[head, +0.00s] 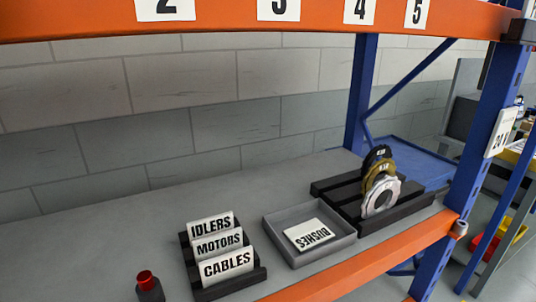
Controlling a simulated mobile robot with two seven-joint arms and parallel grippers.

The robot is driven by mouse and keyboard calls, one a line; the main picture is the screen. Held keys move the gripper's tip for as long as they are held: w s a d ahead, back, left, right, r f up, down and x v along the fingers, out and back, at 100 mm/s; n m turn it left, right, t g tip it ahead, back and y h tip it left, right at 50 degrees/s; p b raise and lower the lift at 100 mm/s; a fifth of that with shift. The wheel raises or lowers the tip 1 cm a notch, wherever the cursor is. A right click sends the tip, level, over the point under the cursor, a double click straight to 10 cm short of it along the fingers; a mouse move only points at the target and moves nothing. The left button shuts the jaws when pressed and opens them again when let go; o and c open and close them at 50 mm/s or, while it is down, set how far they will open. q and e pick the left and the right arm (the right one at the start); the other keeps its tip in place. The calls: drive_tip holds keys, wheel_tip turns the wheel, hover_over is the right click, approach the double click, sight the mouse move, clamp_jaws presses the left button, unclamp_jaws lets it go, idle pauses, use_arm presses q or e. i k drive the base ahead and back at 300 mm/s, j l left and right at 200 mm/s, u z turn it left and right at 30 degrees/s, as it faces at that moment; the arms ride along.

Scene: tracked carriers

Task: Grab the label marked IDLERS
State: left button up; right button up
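The white label marked IDLERS (211,224) stands upright at the back of a dark slotted holder (228,287) on the grey shelf. The MOTORS label (218,244) stands just in front of it and covers its lower edge. The CABLES label (227,266) stands at the front of the same holder. Neither of my grippers shows in the head view.
A black rack (412,200) with several rings stands further right. A red-topped dark object (148,285) is at the left. An orange beam (230,22) crosses above.

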sight(203, 227)
drive_tip(key=k+j, duration=0.2)
drive_tip(key=k+j+u, duration=0.4)
drive_tip(key=k+j, duration=0.15)
drive_tip(key=u, duration=1.85)
drive_tip(key=i+z, duration=0.15)
drive_tip(key=z, duration=2.35)
